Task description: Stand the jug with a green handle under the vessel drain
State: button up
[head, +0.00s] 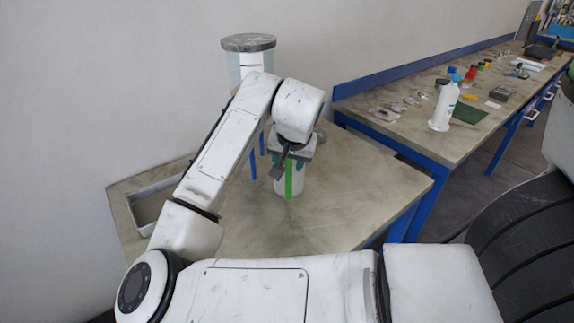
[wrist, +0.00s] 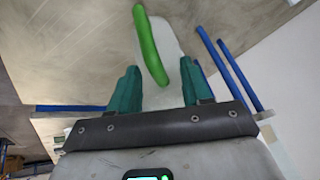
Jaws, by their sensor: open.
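The jug (head: 297,186) is white with a green handle (head: 288,180) and stands upright on the near table. My gripper (head: 287,158) is at the jug's upper part. In the wrist view its teal fingers (wrist: 158,88) are open, one on either side of the jug (wrist: 173,50), with the green handle (wrist: 150,45) between them; contact cannot be made out. The vessel (head: 249,62), pale with a grey flanged lid, stands on blue legs (head: 253,165) behind and left of the jug. My arm hides its lower part and the drain.
A grey open tray (head: 133,209) lies at the table's left end, partly behind my arm. The table top (head: 350,195) right of the jug is clear. A long bench (head: 420,140) at the right holds a white bottle (head: 443,108) and several small items. A wall stands behind.

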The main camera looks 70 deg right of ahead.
jog(key=v, duration=0.9)
